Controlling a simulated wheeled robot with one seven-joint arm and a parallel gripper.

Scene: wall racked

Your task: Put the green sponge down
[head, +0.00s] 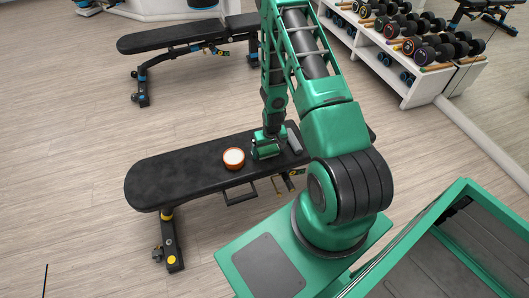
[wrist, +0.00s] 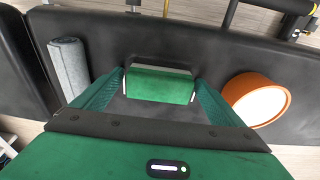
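The green sponge (wrist: 160,85) is a small block with a pale strip along its far edge. It sits between the fingertips of my gripper (wrist: 159,90), which reach both of its sides with no clear gap. In the head view my gripper (head: 267,143) points down at the black padded bench, and the sponge (head: 265,152) shows low at the fingers. The sponge is at or just above the bench pad (head: 185,178); whether it touches cannot be told.
An orange bowl with a pale inside (head: 234,158) stands on the bench beside the sponge. A rolled grey towel (wrist: 69,75) lies on its other side. Bare pad lies left of the bowl. A second bench (head: 180,38) and a dumbbell rack (head: 410,55) stand farther back.

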